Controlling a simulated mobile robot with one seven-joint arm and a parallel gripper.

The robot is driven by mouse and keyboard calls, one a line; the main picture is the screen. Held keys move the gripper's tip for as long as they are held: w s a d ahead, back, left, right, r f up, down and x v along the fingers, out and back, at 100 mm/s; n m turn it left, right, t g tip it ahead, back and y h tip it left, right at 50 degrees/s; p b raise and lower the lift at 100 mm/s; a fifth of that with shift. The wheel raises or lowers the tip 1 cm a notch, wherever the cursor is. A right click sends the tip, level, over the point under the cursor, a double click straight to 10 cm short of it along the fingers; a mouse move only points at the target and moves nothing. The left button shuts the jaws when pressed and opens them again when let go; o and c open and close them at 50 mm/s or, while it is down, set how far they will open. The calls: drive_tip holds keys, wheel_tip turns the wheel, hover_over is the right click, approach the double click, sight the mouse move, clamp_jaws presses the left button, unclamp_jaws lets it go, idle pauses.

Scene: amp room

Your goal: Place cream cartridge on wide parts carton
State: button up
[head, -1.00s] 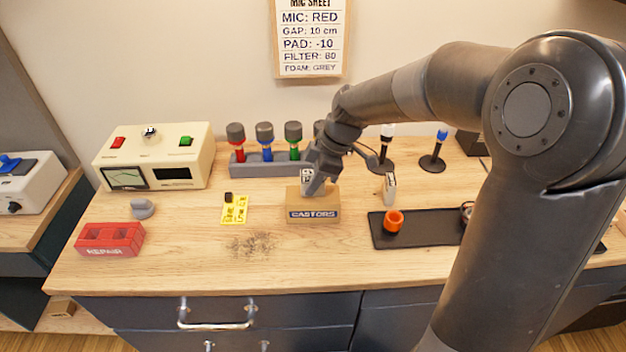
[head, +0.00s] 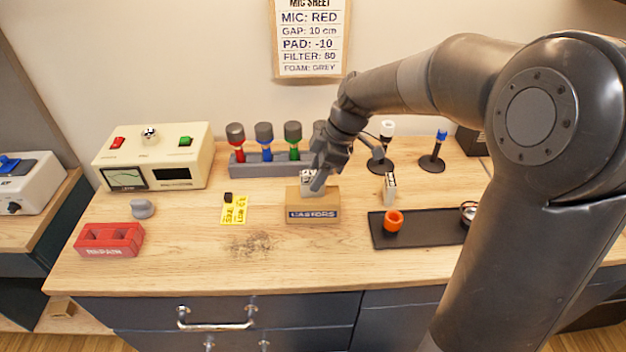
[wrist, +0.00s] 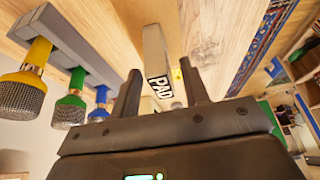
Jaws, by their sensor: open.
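The cream cartridge (head: 308,178) stands on top of the wide brown carton (head: 296,198), which bears a dark label reading CASTORS. My gripper (head: 316,182) is just above and beside the cartridge, partly covering it in the head view. In the wrist view, a pale block with a PAD label (wrist: 159,88), apparently the cartridge, shows between the fingers of my gripper (wrist: 160,78). Gaps show between it and both fingers. The gripper is open and holds nothing. The exact contact under the cartridge is hidden.
A small pale block (head: 390,186) with a dark mark stands behind the black mat (head: 430,232), which holds an orange ring (head: 393,221). A microphone rack (head: 270,168) stands behind the carton. A yellow card (head: 234,213) lies left. The front bench top is mostly clear.

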drive_tip(key=v, duration=0.8)
drive_tip(key=s+d+m+t+h, duration=0.2)
drive_tip(key=s+d+m, duration=0.2)
drive_tip(key=s+m, duration=0.5)
drive_tip(key=s+d+m+t+h, duration=0.2)
drive_tip(key=s+d+m+t, duration=0.1)
drive_tip(key=s+m, duration=0.6)
drive_tip(key=s+d, duration=0.1)
drive_tip(key=s, duration=0.3)
drive_tip(key=shift+r+t+h, duration=0.3)
